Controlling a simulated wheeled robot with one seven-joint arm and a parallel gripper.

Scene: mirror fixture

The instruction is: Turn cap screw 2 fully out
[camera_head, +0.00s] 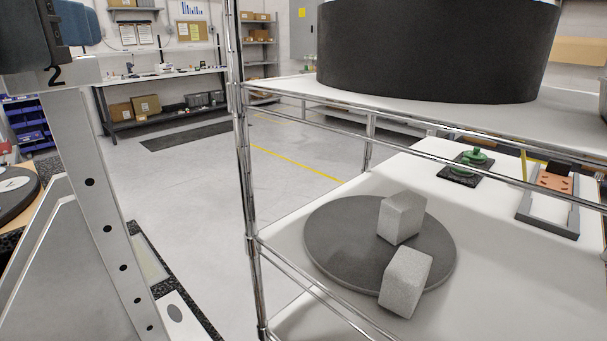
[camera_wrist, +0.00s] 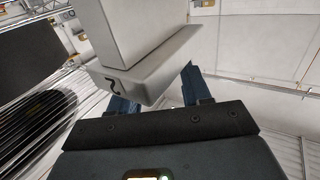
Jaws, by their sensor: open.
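A pale grey fixture post bears a black "2" on its top block; it stands at the left of the head view (camera_head: 80,150). In the wrist view the numbered block (camera_wrist: 150,72) lies in front of my gripper. My gripper (camera_wrist: 147,76) is open, its two blue fingers spread either side of the block's lower edge. I cannot tell whether they touch it. Dark and blue parts at the top left of the head view, beside the numbered block, look like my gripper. Cap screw 2 itself cannot be made out in either view.
A wire rack (camera_head: 240,150) stands right of the post, with a large black cylinder (camera_head: 435,50) on its upper shelf. Below are a grey disc (camera_head: 340,235), two grey blocks (camera_head: 402,217) (camera_head: 405,282) and a green part (camera_head: 470,160). Open floor (camera_head: 190,185) lies behind the post.

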